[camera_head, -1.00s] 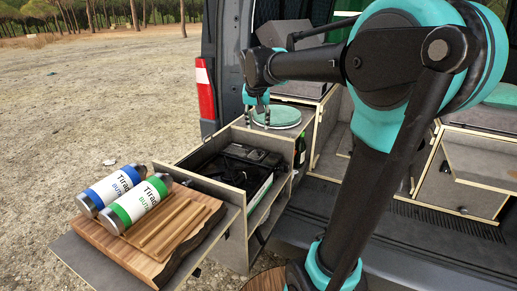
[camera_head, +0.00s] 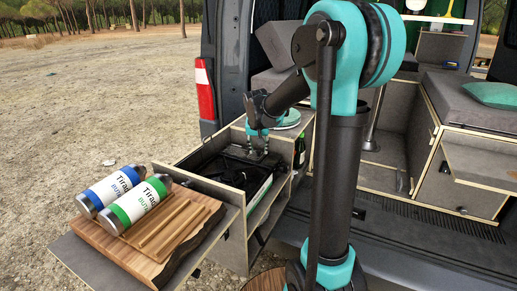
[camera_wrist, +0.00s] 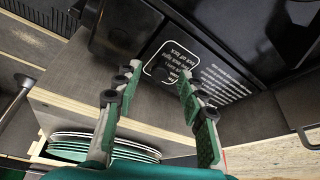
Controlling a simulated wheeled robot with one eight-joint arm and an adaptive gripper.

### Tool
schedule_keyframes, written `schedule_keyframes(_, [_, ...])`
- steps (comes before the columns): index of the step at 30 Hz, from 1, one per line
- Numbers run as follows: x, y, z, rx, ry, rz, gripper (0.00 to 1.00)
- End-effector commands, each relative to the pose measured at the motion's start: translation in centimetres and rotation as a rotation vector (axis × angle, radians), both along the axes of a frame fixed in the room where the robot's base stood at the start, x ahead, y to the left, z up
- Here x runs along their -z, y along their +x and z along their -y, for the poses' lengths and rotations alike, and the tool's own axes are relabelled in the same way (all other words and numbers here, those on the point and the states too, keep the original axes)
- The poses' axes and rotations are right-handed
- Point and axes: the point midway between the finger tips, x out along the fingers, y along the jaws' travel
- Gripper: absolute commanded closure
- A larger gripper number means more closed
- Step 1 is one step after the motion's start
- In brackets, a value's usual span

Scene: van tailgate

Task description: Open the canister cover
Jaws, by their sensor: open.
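The black portable stove (camera_head: 232,170) sits in the open drawer box in the head view, partly hidden by my gripper and the box wall. In the wrist view its black surface (camera_wrist: 215,45) carries white printed text and an outlined box; I take this as the canister cover, but its edges are unclear. My gripper (camera_wrist: 156,80) is open and empty, its fingertips over or close to the printed area; contact cannot be told. In the head view my gripper (camera_head: 258,150) points down over the stove's far part. Two canisters, blue-banded (camera_head: 110,188) and green-banded (camera_head: 137,201), lie on the board.
The wooden cutting board (camera_head: 187,228) lies on the drawer's front shelf. The drawer walls (camera_head: 215,183) border the stove closely.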

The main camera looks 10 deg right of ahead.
Motion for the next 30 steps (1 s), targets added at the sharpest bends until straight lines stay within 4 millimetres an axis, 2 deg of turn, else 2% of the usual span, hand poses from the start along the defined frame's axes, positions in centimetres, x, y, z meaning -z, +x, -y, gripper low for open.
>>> schedule_keyframes(6, [0.01, 0.01, 0.0, 0.0, 0.0, 0.0, 0.6])
schedule_keyframes(16, [-0.02, 0.01, 0.0, 0.0, 0.0, 0.0, 1.0])
schedule_keyframes(30, [-0.32, 0.08, 0.17, -0.001, -0.013, -0.008, 1.0])
